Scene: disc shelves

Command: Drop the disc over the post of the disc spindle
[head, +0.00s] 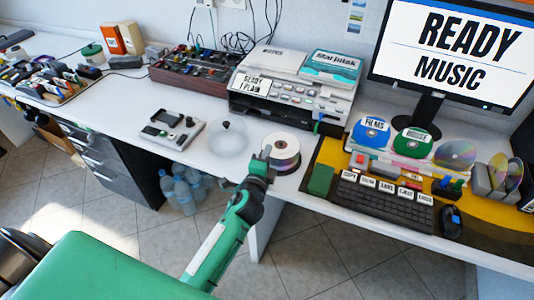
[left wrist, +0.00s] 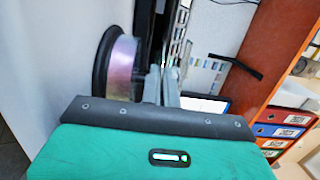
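The disc spindle (head: 281,153) stands near the front edge of the white desk, with a stack of pale discs on it. In the left wrist view the stack (left wrist: 123,66) shows sideways against its round black base (left wrist: 104,60). My left gripper (head: 262,158) is at the left front side of the spindle, very close to it; I cannot tell if they touch. In the left wrist view its grey fingers (left wrist: 163,84) are close together beside the stack. I make out no disc between them. The post is not clear. My right gripper is not in view.
A clear dome (head: 228,138) stands just left of the spindle. A printer (head: 290,97) is behind. To the right are a blue disc (head: 371,130), a green disc (head: 414,142) and a keyboard (head: 382,202). A flat grey device (head: 170,131) lies left.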

